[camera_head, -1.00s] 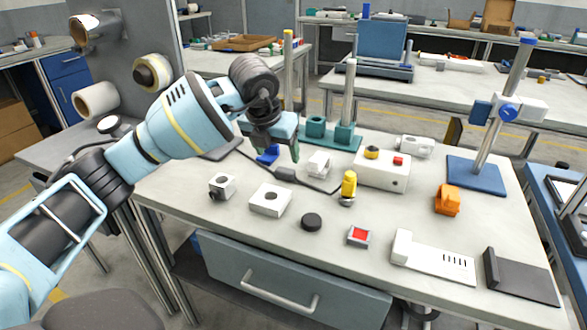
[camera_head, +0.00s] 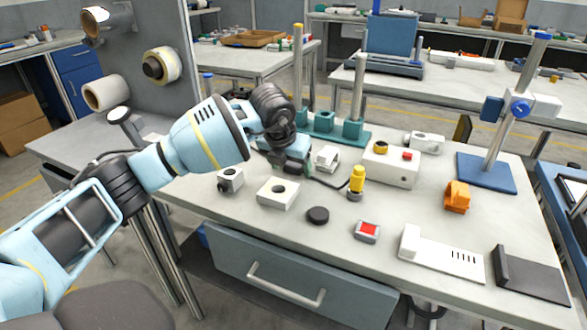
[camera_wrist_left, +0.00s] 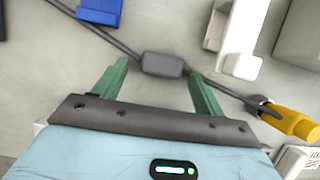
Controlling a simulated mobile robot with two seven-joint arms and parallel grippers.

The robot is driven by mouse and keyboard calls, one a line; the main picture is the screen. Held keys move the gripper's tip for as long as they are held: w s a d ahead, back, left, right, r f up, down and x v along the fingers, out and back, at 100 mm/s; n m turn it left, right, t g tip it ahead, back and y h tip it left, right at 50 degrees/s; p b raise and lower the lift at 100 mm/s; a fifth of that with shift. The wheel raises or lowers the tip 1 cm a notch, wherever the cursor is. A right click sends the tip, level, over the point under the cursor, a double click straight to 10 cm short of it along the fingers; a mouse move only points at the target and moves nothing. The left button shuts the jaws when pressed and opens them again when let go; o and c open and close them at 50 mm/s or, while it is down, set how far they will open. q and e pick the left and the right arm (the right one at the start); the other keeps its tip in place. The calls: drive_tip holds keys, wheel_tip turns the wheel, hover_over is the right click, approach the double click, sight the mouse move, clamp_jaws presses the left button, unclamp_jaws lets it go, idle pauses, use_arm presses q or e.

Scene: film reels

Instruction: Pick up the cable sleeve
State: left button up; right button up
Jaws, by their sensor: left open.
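The cable sleeve is a dark grey rounded block on a cable. It shows clearly in the left wrist view (camera_wrist_left: 162,64), lying on the table. In the head view the left gripper hides it. My left gripper (camera_head: 289,167) is low over the table, pointing down. In the left wrist view its green fingers (camera_wrist_left: 158,71) are open, with the tips on either side of the sleeve. I cannot tell whether they touch it. The cable runs from the sleeve to a yellow plug (camera_wrist_left: 292,123), which stands upright in the head view (camera_head: 357,180).
A white bracket (camera_head: 327,158) stands close to the gripper's right. A blue part (camera_wrist_left: 100,10) lies beyond the left finger. White blocks (camera_head: 278,194), a black puck (camera_head: 318,215) and a control box (camera_head: 390,168) share the table. A teal stand (camera_head: 325,133) is behind.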

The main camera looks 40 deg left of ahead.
use_arm(q)
drive_tip(key=c, duration=1.1)
drive_tip(key=shift+r, duration=0.15)
drive_tip(key=shift+r, duration=0.3)
drive_tip(key=r, duration=0.3)
drive_tip(key=shift+a, duration=0.2)
drive_tip(key=s+a, duration=0.1)
drive_tip(key=a, duration=0.4)
drive_tip(key=s+a, duration=0.1)
drive_tip(key=a, duration=0.4)
drive_tip(key=s+a+r, duration=0.1)
drive_tip(key=a, duration=0.4)
drive_tip(key=shift+s+a, duration=0.15)
drive_tip(key=shift+s, duration=0.1)
